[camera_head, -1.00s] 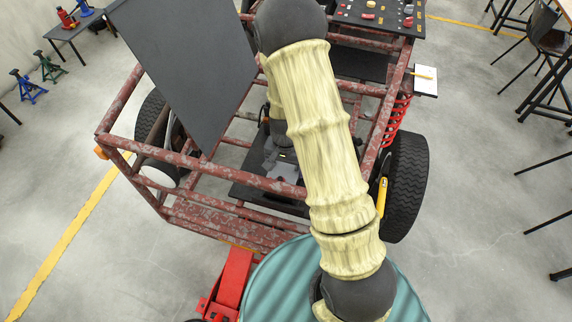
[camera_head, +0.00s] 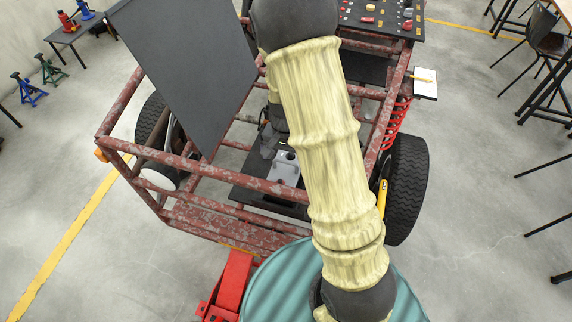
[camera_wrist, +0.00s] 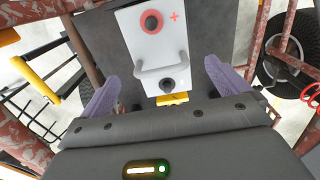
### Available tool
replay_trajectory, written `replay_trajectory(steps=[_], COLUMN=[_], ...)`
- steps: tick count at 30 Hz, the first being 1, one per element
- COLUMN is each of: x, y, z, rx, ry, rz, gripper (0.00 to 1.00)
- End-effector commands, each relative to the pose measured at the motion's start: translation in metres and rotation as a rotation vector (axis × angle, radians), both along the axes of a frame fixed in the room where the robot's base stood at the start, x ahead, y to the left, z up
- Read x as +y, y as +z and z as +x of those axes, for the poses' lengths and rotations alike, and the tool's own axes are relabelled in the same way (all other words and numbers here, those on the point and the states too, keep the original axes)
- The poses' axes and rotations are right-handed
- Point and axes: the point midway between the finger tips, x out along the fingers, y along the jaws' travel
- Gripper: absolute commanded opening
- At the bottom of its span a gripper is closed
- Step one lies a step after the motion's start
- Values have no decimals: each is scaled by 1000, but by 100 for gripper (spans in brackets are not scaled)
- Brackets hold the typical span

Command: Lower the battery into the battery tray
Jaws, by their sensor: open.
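The battery (camera_head: 287,168) is a pale grey box resting on a dark flat plate (camera_head: 247,194) inside the chassis; I take this plate to be the battery tray. In the wrist view the battery (camera_wrist: 150,40) shows a red terminal with a plus mark, a black terminal and a grey handle. My gripper (camera_wrist: 162,74) is open, its two purple-grey fingers spread on either side of the battery's near end, apart from it. In the head view my gripper (camera_head: 267,145) is left of and behind the battery, partly hidden. I cannot tell whether the battery sits fully down.
Rusty red frame tubes (camera_head: 190,158) surround the plate. A tilted black panel (camera_head: 185,70) stands at left. A yellow-bodied part (camera_head: 382,197) and a tyre (camera_head: 406,185) are at right. A board with small parts (camera_head: 380,17) is at the back.

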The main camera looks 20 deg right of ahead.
Motion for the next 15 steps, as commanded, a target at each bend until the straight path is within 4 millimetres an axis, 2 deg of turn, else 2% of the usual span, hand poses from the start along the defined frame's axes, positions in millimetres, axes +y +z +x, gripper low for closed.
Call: replay_trajectory(steps=[3,6,10,15], x=[0,0,0,0], y=[25,40,52,54], z=[1,1,0,0], rx=[-5,-4,-1,0], ry=[1,2,0,0], rz=[0,1,0,0], gripper=[100,100,100,100])
